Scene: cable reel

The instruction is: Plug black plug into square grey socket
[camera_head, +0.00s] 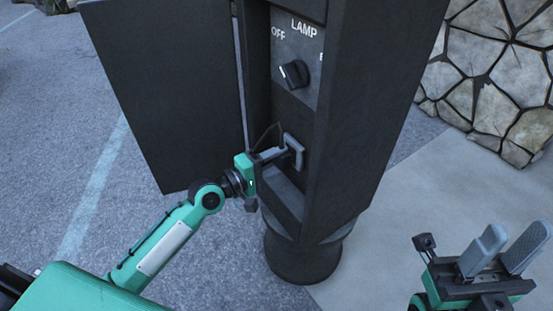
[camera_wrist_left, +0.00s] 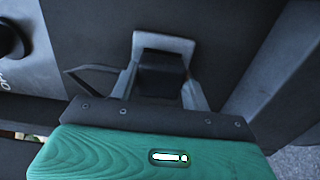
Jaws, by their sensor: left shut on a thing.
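The square grey socket (camera_head: 296,150) is on the inner back wall of the dark post, below the knob. In the left wrist view its grey plate (camera_wrist_left: 152,40) shows right behind the black plug (camera_wrist_left: 161,76). My left gripper (camera_head: 281,154) reaches into the post and is shut on the plug, whose front meets the socket plate. The plug's front face is hidden, so I cannot tell how deep it sits. A thin dark cable (camera_wrist_left: 86,70) bends away to the left of the plug. My right gripper (camera_head: 513,243) is open and empty at the lower right, away from the post.
The dark post (camera_head: 365,90) has its door (camera_head: 160,90) swung open to the left. A black knob (camera_head: 294,74) on a grey panel, with OFF and LAMP labels, is above the socket. A stone wall (camera_head: 490,80) stands at the right. Paved ground around the post is clear.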

